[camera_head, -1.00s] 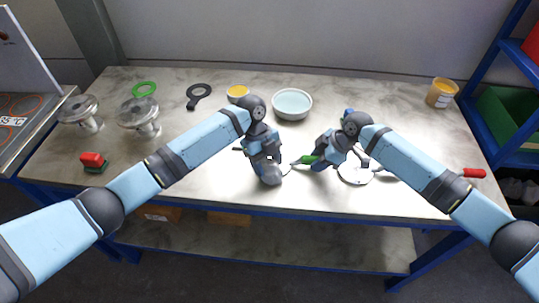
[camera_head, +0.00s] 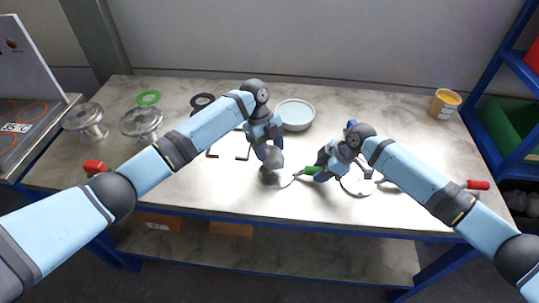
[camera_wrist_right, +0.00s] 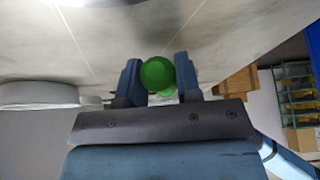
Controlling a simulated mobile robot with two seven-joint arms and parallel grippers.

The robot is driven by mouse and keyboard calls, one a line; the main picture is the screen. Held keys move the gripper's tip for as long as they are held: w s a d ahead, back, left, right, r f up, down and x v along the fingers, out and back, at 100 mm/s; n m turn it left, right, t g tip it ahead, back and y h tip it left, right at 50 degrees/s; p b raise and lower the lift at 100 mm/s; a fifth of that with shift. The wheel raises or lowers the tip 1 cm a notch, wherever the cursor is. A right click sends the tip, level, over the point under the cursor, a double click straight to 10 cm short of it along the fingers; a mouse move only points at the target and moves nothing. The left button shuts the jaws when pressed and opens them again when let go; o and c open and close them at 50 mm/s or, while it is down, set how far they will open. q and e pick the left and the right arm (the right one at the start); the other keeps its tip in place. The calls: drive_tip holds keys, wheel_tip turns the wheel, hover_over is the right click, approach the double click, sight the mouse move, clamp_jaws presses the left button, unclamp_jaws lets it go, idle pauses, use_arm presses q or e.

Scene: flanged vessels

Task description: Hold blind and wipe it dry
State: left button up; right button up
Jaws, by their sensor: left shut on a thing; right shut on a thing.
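My left gripper (camera_head: 266,141) is shut over the table's middle, its fingers partly hidden. A grey rounded piece (camera_head: 271,158) shows at its tip; it may be the blind, but I cannot tell its full shape. My right gripper (camera_head: 318,169) is shut on a green handle (camera_head: 311,170) just right of it. The handle's round end (camera_wrist_right: 158,74) shows between the fingers in the right wrist view. A thin pale part (camera_head: 287,180) extends left from the handle, close below the grey piece; I cannot tell whether they touch. A white disc (camera_head: 357,186) lies below my right gripper.
A bowl of pale liquid (camera_head: 296,115) stands behind my left gripper. Flanged vessels (camera_head: 141,121), a green ring (camera_head: 148,97) and a black ring (camera_head: 202,99) are at the left. A red handle (camera_head: 478,185) lies far right.

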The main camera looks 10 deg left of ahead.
use_arm(q)
drive_tip(key=shift+r, duration=2.05)
